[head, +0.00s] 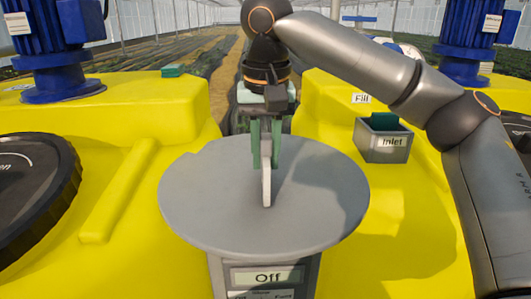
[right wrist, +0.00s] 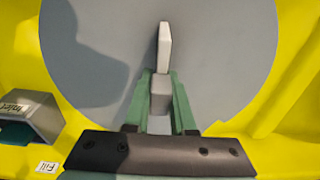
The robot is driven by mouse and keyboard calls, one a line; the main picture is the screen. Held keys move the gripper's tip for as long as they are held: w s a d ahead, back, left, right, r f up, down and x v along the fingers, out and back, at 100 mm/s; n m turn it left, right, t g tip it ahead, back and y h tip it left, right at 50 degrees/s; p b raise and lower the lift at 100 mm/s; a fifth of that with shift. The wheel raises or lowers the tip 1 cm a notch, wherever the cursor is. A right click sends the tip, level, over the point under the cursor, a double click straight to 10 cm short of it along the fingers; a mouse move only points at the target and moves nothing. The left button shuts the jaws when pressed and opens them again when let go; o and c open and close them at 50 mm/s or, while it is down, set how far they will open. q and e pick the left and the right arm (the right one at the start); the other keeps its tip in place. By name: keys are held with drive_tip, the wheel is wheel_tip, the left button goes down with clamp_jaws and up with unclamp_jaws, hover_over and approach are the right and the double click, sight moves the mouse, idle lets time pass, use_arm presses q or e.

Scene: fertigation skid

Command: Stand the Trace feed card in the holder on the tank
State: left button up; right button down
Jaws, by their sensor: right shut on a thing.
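My right gripper (head: 265,164) is shut on a thin pale piece (head: 267,186), held upright over the round grey plate. In the right wrist view, the pale piece (right wrist: 164,48) sticks out beyond the green fingers (right wrist: 162,80), with a grey block (right wrist: 160,95) between them. It shows nearly edge-on and no writing is visible, so I cannot tell for sure that it is the Trace feed card. Whether its lower end touches the plate is unclear. A small green object (head: 173,70) sits on the left yellow tank; I cannot tell if it is the holder. My left gripper is out of view.
The round grey plate (head: 210,205) tops a stand whose display (head: 267,277) reads "Off". Yellow tanks (head: 100,105) flank it. A grey box marked "Inlet" (head: 383,147), with something green inside, and a "Fill" label (head: 361,98) are on the right tank. A black lid (head: 35,195) is at left.

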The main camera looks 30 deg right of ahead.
drive_tip(key=shift+f, duration=0.1)
drive_tip(key=c, duration=0.8)
unclamp_jaws()
drive_tip(key=shift+o, duration=0.2)
